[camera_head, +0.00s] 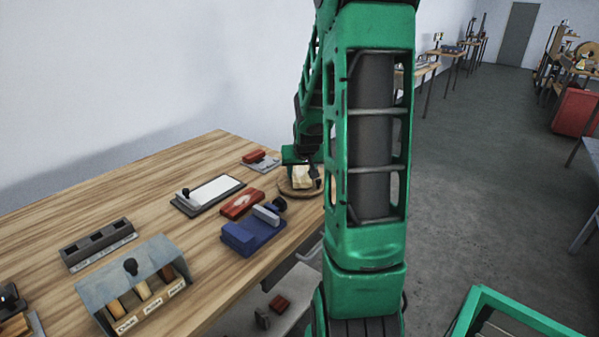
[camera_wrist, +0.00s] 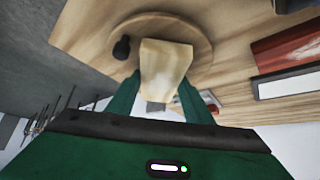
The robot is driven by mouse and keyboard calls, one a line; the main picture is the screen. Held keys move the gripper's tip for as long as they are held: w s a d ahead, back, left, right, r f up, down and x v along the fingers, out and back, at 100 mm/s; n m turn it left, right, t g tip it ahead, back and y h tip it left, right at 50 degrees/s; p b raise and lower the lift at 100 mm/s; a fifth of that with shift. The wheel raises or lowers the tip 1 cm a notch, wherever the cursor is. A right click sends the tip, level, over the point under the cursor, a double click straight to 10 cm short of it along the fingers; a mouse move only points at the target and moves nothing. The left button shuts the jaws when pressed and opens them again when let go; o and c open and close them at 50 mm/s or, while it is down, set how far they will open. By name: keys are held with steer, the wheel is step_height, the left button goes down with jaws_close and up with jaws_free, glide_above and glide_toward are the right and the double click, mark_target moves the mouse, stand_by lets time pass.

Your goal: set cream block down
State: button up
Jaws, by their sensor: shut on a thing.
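The cream block (camera_wrist: 165,68) sits between the fingers of my gripper (camera_wrist: 157,100) in the wrist view, and the gripper is shut on it. In the head view the cream block (camera_head: 303,178) shows small at the table's right edge, with my gripper (camera_head: 304,168) just above it. A round wooden board (camera_wrist: 200,30) lies below the block; it also shows in the head view (camera_head: 287,191). I cannot tell whether the block touches the board.
A blue block-like fixture (camera_head: 240,238), a red box (camera_head: 241,204), a white-topped tray (camera_head: 208,194) and a red-handled stamp (camera_head: 257,157) stand near the board. A slotted rack (camera_head: 135,285) and a dark holder (camera_head: 98,245) are at the front left.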

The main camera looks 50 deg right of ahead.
steer(key=shift+f, duration=0.55)
steer(key=shift+s+f, duration=0.1)
steer(key=shift+f, duration=0.1)
